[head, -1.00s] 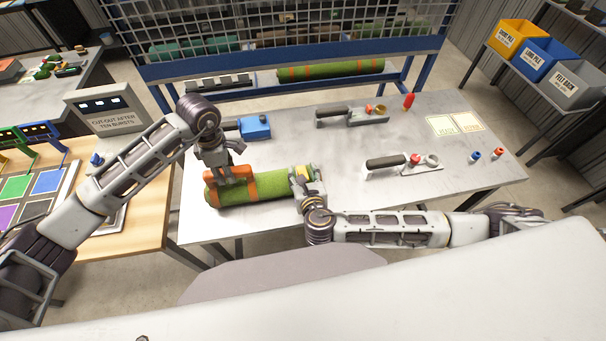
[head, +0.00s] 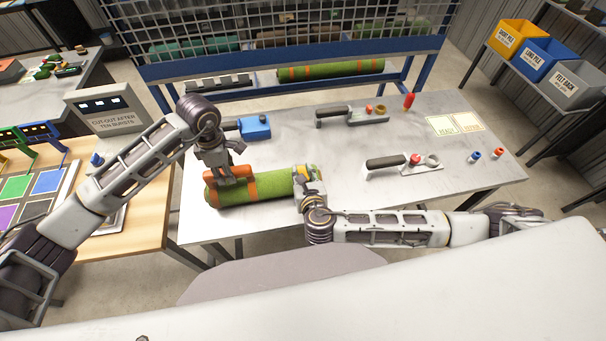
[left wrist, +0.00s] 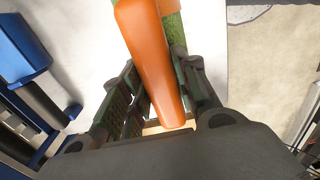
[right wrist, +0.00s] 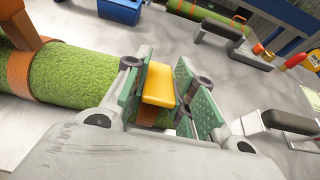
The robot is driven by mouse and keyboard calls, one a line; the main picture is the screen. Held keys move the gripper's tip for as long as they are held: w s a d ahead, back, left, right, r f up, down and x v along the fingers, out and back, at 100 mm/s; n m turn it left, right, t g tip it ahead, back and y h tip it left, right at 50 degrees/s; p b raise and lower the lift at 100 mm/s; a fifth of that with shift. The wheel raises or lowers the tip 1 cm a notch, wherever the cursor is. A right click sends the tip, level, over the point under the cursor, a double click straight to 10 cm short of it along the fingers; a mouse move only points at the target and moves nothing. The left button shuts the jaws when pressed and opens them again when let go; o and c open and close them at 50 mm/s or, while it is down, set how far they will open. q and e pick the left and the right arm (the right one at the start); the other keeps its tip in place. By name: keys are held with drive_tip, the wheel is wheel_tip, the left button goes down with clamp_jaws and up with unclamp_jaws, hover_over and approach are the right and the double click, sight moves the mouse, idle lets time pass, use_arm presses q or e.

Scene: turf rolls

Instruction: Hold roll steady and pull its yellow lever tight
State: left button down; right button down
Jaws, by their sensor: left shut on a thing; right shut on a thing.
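A green turf roll (head: 273,186) with orange straps lies on the table near its front left edge. My left gripper (head: 229,173) is shut on the roll's orange handle, which fills the left wrist view (left wrist: 155,60). My right gripper (head: 310,184) is at the roll's right end, shut on the yellow lever. The lever (right wrist: 159,84) sits between the green finger pads in the right wrist view, above an orange strap. The roll (right wrist: 75,75) also shows there, lying flat. The lever's base is partly hidden by the fingers.
The grey table (head: 300,140) also holds a blue tool (head: 255,127), two black-handled tools (head: 335,117) (head: 387,162) and small red and blue pieces (head: 475,155). Another strapped roll (head: 330,70) lies on the rack behind. The table between roll and tools is clear.

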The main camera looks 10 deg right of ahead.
drive_tip(key=shift+w+r+g, duration=0.1)
drive_tip(key=shift+r+g, duration=0.1)
drive_tip(key=shift+g, duration=0.4)
drive_tip(key=c, duration=1.2)
unclamp_jaws()
drive_tip(key=shift+o, duration=0.2)
drive_tip(key=shift+r, duration=0.1)
drive_tip(key=v, duration=1.1)
drive_tip(key=shift+s, duration=0.45)
drive_tip(key=shift+r, duration=0.1)
use_arm(q)
drive_tip(key=c, duration=1)
unclamp_jaws()
drive_tip(key=shift+r, duration=0.15)
